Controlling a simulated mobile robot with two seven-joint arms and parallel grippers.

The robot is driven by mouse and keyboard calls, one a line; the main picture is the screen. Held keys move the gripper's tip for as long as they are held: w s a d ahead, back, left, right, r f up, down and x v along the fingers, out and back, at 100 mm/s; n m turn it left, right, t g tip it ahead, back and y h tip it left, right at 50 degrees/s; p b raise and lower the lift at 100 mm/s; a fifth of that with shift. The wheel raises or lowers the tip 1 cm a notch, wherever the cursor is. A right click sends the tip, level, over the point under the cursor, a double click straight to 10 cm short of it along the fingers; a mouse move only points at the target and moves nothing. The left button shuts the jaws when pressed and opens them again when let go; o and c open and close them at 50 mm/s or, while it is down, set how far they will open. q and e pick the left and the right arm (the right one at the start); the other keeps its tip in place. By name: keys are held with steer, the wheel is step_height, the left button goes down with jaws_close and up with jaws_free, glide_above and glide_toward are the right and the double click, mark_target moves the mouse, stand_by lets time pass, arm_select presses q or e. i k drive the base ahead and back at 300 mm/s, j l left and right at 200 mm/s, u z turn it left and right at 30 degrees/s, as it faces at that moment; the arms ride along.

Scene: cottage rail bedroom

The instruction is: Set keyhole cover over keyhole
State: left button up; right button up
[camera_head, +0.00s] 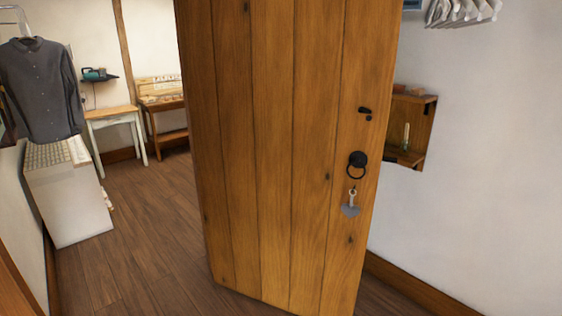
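A tall wooden plank door (270,150) stands open in the middle of the view. A black ring handle (356,165) is on its right side. Just below the ring is a small grey metal piece (350,207) with a narrow top and a wide lower end; I cannot tell whether it is a key or the keyhole cover. A small dark fitting (366,113) sits above the handle, too small to make out; a keyhole is not clearly distinguishable. Neither of my grippers is in view.
A wall shelf box (411,130) is partly hidden behind the door's right edge. A white cabinet (66,200) stands at left, below a hanging grey shirt (42,88). Small tables (115,120) stand at the back. The wooden floor (150,235) left of the door is clear.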

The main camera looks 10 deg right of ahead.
mark_target(361, 110)
steer(key=i+l+z, duration=0.25)
steer(key=i, duration=0.3)
steer(key=i+l+z, duration=0.3)
steer(key=i, duration=0.25)
steer(key=i+l+z, duration=0.25)
steer(key=i, duration=0.35)
